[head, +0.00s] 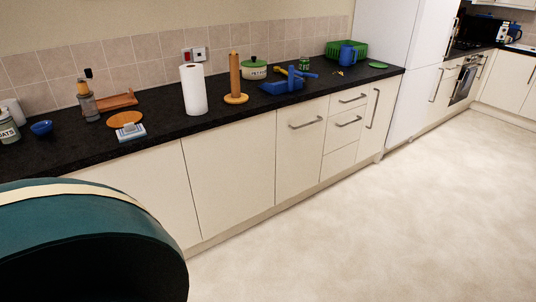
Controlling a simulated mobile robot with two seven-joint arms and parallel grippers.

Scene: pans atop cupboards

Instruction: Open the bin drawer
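A row of cream cupboard and drawer fronts runs under the black worktop. One tall front (300,153) has a horizontal handle (306,122) near its top and is closed; it looks like a pull-out, but no label marks it as the bin drawer. To its right is a stack of closed drawers (343,135), with horizontal handles visible on the upper two. Neither of my grippers is in view.
The worktop (160,125) carries a paper roll (195,89), a wooden holder (235,80), a blue caddy (282,86) and a green basket (347,50). A white fridge (405,70) stands at right. The pale floor (400,220) before the fronts is clear.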

